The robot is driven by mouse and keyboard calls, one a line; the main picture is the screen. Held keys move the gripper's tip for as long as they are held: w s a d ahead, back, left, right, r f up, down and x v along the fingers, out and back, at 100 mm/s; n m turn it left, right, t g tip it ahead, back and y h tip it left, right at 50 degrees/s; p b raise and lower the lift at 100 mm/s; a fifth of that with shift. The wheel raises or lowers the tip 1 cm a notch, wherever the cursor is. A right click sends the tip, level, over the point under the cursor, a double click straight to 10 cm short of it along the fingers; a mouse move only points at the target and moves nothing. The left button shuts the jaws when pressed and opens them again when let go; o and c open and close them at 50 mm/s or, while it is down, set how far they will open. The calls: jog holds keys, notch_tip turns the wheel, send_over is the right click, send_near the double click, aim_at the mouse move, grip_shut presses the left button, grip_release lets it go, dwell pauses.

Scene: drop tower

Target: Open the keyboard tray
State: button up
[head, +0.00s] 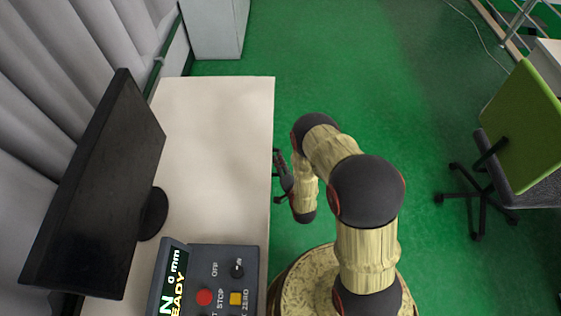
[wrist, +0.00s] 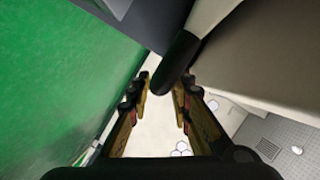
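In the head view my gripper (head: 279,176) is at the right edge of the pale desk (head: 215,120), low beside the tabletop. The wrist view shows its two fingers (wrist: 162,95) apart, with a gap between them. A dark bar with a rounded end (wrist: 178,62) reaches toward the gap from above, close to the right finger. I cannot tell whether it touches. It may be part of the keyboard tray, but I cannot tell. The keyboard tray is not clearly seen in the head view; the tabletop hides what is under it.
A black monitor (head: 100,190) stands on the desk at left. A control box (head: 225,280) with a red button sits at the near end. A green office chair (head: 520,140) stands at right. A cabinet (head: 215,25) is at the back.

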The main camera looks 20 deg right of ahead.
jog(key=shift+w, duration=0.3)
jog(key=shift+c, duration=0.3)
jog(key=c, duration=0.4)
grip_shut()
